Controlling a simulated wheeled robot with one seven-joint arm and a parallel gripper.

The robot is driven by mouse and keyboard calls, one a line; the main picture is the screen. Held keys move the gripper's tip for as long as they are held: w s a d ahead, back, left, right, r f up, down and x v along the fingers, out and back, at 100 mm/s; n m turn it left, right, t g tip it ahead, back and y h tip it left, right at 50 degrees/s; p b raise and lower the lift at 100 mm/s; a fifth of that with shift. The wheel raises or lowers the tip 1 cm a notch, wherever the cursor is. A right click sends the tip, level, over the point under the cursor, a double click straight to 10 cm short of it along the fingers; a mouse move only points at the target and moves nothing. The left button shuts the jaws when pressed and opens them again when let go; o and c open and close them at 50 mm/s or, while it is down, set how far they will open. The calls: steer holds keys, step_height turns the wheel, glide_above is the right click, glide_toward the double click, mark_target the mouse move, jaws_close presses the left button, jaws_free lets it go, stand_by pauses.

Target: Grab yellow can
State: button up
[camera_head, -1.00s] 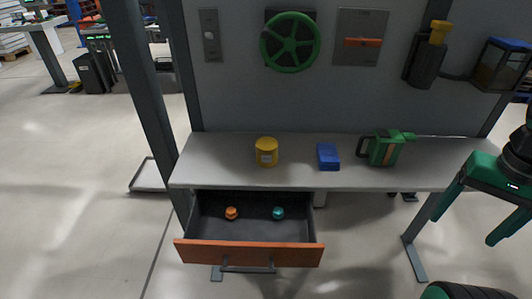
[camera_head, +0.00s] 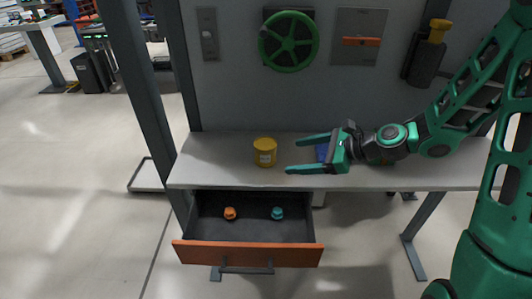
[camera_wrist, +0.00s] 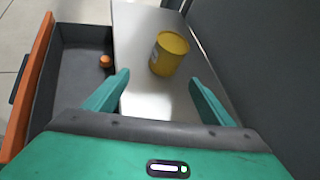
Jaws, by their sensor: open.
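The yellow can (camera_head: 265,152) stands upright on the left half of the grey tabletop, near its middle depth, with a pale label on its side. My gripper (camera_head: 300,155) is open and empty just right of the can, its two fingers pointing left toward it. In the wrist view the can (camera_wrist: 169,54) shows beyond and between the two green fingertips (camera_wrist: 160,85), apart from both.
The tabletop (camera_head: 215,160) is clear left of the can. My arm partly hides a blue box (camera_head: 322,152). Below, an open drawer (camera_head: 247,253) holds an orange object (camera_head: 230,213) and a teal one (camera_head: 277,213). A green handwheel (camera_head: 289,41) hangs on the back panel.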

mark_target(275, 150)
steer(key=shift+w+a+r+m+y, duration=0.35)
steer(key=shift+w+a+m+y, duration=0.4)
steer(key=shift+m, duration=0.35)
steer(key=shift+w+a, duration=0.1)
steer(key=shift+a, duration=0.25)
steer(key=shift+t, duration=0.3)
steer(key=x, duration=0.4)
steer(key=shift+w+a+f, duration=0.1)
steer(key=shift+a+f, duration=0.05)
steer(key=shift+a, duration=0.05)
steer(key=shift+f+x, duration=0.1)
steer(key=shift+x, duration=1.35)
steer(key=shift+f+x, duration=0.15)
steer(key=shift+x, duration=1.3)
steer(key=shift+w+d, duration=0.15)
steer(key=shift+d, duration=0.05)
steer(key=c, duration=1.4)
steer(key=shift+h, duration=0.25)
steer(key=shift+r, duration=0.15)
